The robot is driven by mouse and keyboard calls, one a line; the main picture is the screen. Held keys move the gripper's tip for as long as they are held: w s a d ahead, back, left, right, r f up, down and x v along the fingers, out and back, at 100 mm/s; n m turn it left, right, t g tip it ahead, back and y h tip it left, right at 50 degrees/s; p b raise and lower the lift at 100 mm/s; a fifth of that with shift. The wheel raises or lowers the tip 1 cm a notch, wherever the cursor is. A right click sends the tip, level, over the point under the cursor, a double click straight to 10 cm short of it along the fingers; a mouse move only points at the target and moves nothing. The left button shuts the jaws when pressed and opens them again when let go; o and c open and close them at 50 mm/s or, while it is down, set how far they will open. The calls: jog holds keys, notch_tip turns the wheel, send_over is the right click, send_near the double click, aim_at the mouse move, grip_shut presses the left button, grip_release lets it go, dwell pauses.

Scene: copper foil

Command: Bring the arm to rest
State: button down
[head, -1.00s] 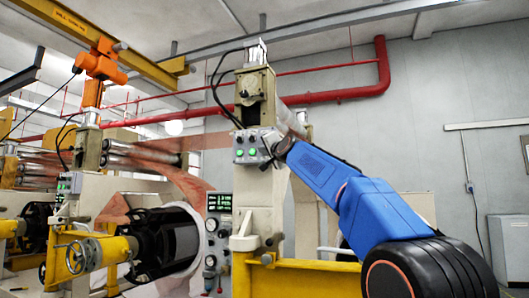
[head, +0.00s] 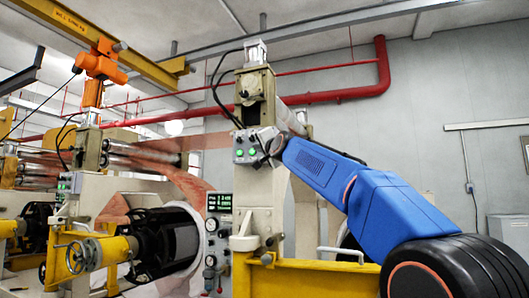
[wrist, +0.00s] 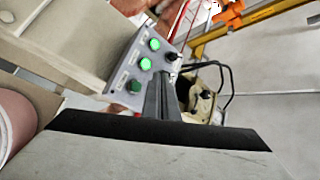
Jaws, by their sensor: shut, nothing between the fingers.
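My gripper (wrist: 165,78) shows in the wrist view as narrow grey fingers pressed together, with nothing between them. In that view it overlaps a grey control box (wrist: 128,72) with green lit buttons; whether it touches the box cannot be told. In the head view my blue arm reaches from the lower right up to the same control box (head: 247,156) on the cream machine column.
The cream machine column (head: 262,187) stands close to my arm's end. A yellow beam (head: 320,278) runs below my arm. A gauge panel (head: 218,212) and a dark roller (head: 165,245) are to the left. A bare grey wall is at right.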

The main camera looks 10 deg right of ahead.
jog(key=s+d+f+n+g+h, duration=0.1)
jog(key=s+f+g, duration=0.4)
jog(key=s+f, duration=1.3)
jog(key=s+d+f+n+g+h, duration=0.1)
jog(key=s+d+f+n+g, duration=0.2)
jog(key=s+f, duration=1.5)
jog(key=s+d+f+n+g, duration=0.3)
jog(key=s+f+n+g, duration=0.3)
jog(key=s+f, duration=1.2)
notch_tip(320, 180, down, 16)
jog(key=shift+s+f+g+h, duration=0.15)
jog(key=shift+g+h, duration=0.25)
jog(key=shift+g, duration=0.4)
jog(key=shift+d, duration=0.1)
